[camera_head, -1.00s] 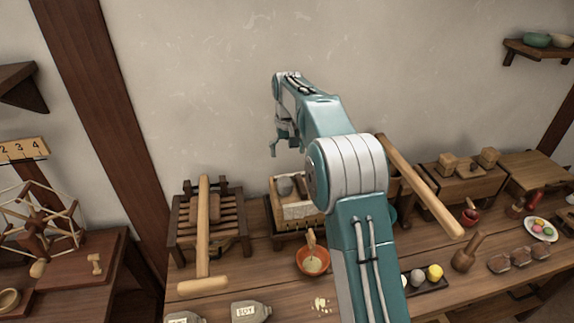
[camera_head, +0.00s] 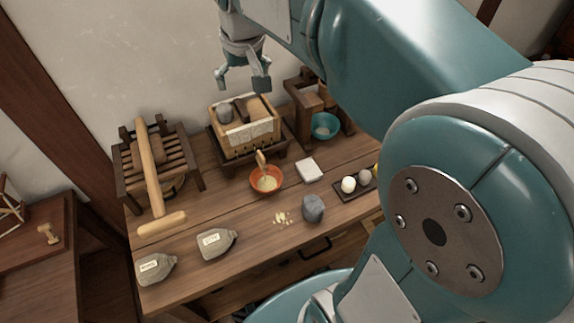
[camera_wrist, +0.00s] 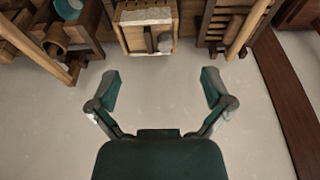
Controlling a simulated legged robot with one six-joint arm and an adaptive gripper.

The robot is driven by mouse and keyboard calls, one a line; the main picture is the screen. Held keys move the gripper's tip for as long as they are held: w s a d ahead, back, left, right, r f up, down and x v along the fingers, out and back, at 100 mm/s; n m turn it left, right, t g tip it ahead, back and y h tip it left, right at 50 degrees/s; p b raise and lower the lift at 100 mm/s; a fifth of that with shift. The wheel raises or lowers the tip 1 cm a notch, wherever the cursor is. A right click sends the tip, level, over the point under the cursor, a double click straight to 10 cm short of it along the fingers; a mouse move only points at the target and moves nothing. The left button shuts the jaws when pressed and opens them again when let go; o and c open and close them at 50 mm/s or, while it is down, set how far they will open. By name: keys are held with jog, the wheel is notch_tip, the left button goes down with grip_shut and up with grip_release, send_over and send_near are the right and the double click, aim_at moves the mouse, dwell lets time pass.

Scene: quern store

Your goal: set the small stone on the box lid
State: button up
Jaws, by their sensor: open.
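A wooden box (camera_head: 246,142) with a pale cloth over its front edge stands on a dark stand at the back of the bench. A wooden block, seemingly on the lid, and a rounded grey stone (camera_head: 225,111) sit at its top; the lid itself is hard to make out. A second grey stone (camera_head: 313,208) stands on the bench near the front edge. My gripper (camera_head: 241,79) is open and empty, above the box in the head view.
A slatted rack with a wooden mallet (camera_head: 150,168) stands left. A dark tray of balls (camera_head: 355,187) is right. Two labelled bottles (camera_head: 216,243) lie front left.

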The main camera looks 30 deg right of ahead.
jog(key=s+f+t, duration=0.1)
jog(key=s+f, duration=0.2)
jog(key=s, duration=0.6)
jog(key=s+f+t, duration=0.1)
jog(key=s+f, duration=0.2)
jog(key=s, duration=0.6)
jog(key=shift+s, duration=0.2)
